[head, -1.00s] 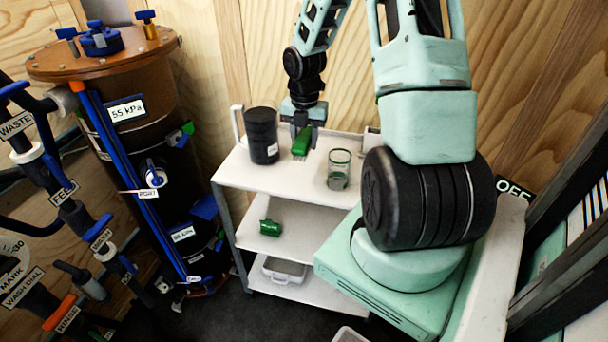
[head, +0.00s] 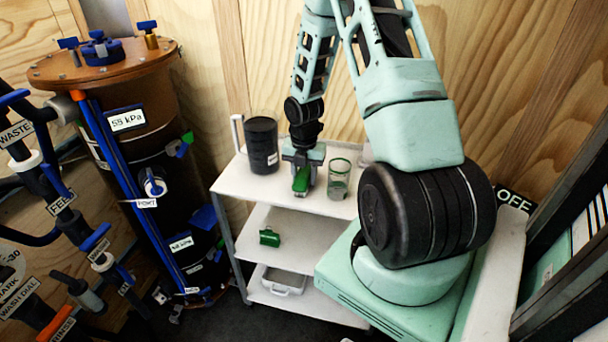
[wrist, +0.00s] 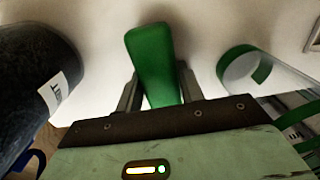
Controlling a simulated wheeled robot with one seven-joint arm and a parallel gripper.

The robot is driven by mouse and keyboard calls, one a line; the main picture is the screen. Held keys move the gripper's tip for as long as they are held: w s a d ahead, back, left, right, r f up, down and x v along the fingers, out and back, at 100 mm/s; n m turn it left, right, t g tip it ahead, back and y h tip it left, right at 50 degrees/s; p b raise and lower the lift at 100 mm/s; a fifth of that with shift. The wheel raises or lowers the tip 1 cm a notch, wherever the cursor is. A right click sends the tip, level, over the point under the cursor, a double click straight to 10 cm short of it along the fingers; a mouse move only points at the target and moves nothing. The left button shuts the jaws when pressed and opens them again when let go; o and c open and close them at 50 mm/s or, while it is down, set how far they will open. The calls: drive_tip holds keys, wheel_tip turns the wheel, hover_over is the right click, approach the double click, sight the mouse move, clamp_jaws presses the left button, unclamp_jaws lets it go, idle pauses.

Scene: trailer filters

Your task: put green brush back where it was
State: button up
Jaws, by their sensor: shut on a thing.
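The green brush (head: 301,181) is held in my gripper (head: 302,168) over the front part of the cart's white top shelf (head: 240,182). In the wrist view the green brush (wrist: 153,60) sits between the two fingers (wrist: 155,88), which are closed on its sides. Its broad end points away from the gripper. I cannot tell whether the brush touches the shelf. My gripper hides part of the brush in the head view.
A black canister (head: 262,146) stands left of my gripper and a green-rimmed glass (head: 339,180) close on its right. The middle shelf holds a green object (head: 269,238), the bottom shelf a grey tray (head: 284,281). A tall filter tank (head: 135,160) stands left of the cart.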

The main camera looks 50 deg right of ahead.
sight(304, 173)
drive_tip(key=o, duration=0.9)
wheel_tip(304, 173, up, 12)
drive_tip(key=p, duration=0.1)
drive_tip(key=w+a+r+m, duration=0.2)
drive_tip(key=a+r, duration=0.1)
drive_tip(key=a, duration=0.7)
drive_tip(key=s+a+r+m, duration=0.2)
drive_tip(key=a, duration=0.6)
drive_tip(key=s+a+r+m, duration=0.1)
drive_tip(key=a+r+m, duration=0.15)
drive_tip(key=a, duration=0.55)
drive_tip(key=s+a+r+m, duration=0.1)
drive_tip(key=s+a+m, duration=0.1)
drive_tip(key=s+a, duration=0.3)
drive_tip(key=s+a+m, duration=0.3)
drive_tip(key=s+a, duration=0.2)
drive_tip(key=s, duration=0.1)
drive_tip(key=s+a+r+m, duration=0.1)
drive_tip(key=s+a+m, duration=0.2)
drive_tip(key=s+a, duration=0.2)
drive_tip(key=shift+s+r+y, duration=0.15)
drive_tip(key=shift+r+y, duration=0.15)
drive_tip(key=shift+r, duration=0.05)
